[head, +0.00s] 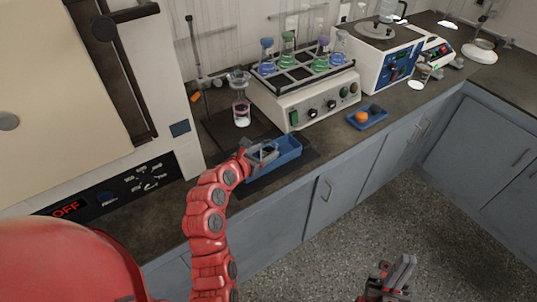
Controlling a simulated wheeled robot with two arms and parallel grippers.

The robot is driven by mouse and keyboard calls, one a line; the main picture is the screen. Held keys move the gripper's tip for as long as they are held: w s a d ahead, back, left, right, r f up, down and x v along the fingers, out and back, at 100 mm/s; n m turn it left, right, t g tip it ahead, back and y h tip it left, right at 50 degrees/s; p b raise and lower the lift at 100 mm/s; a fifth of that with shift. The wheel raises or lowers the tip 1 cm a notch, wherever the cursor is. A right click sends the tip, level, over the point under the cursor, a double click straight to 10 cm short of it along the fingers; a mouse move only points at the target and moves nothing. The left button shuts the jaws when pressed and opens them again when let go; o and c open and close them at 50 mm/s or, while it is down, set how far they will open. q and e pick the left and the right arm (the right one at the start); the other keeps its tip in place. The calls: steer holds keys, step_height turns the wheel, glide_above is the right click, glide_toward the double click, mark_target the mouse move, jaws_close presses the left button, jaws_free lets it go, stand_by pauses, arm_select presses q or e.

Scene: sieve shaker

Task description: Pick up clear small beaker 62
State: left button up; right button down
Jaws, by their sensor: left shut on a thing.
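My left gripper (264,153) is at the left part of the blue open box (287,150) on the counter. It is shut on a small clear thing, which looks like the clear small beaker (269,153). The fingers hide most of it, and I cannot tell whether it touches the box. My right gripper (394,274) is low at the bottom right, over the floor and away from the counter. Its fingers look apart and empty.
A glass vessel with pinkish contents (241,113) stands behind the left gripper, by a metal stand (197,60). Right of it is a white shaker (310,105) carrying several coloured flasks. A small blue tray (368,117) holds an orange thing and a dark thing.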

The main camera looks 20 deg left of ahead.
arm_select(q)
jaws_close()
step_height(320, 180, up, 15)
steer(key=p, duration=0.4)
steer(key=shift+p, duration=0.35)
